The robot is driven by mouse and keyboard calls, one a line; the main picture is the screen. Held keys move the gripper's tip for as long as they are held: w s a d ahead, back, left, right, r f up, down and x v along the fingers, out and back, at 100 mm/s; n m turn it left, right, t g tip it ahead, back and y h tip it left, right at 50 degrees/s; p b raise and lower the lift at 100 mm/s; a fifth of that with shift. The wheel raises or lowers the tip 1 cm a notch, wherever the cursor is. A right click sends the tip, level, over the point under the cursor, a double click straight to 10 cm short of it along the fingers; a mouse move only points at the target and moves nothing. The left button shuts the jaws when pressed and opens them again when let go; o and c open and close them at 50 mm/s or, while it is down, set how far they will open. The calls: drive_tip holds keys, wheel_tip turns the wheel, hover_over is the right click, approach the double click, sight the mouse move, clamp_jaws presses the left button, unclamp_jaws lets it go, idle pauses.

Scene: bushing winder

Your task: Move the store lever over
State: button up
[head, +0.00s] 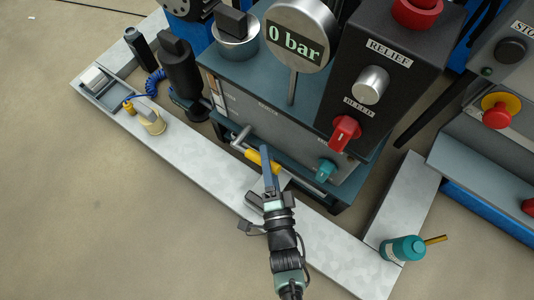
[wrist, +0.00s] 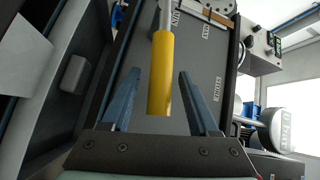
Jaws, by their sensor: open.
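A lever with a yellow grip (head: 262,161) and a bent grey metal arm (head: 240,139) sticks out from the front panel of the teal machine. In the wrist view the yellow grip (wrist: 161,75) lies between the two blue fingers of my gripper (wrist: 160,73). A gap shows on each side of it, so the fingers are open and not closed on the grip. In the head view my gripper (head: 266,160) is at the grip, which is partly hidden behind the fingers.
A teal knob (head: 325,170) is close to the right of my gripper. Above it are a red bleed knob (head: 345,131), a silver relief knob (head: 371,85) and a gauge reading 0 bar (head: 296,40).

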drive_tip(key=shift+w+a, duration=0.15)
drive_tip(key=shift+w, duration=0.85)
clamp_jaws()
idle(0.8)
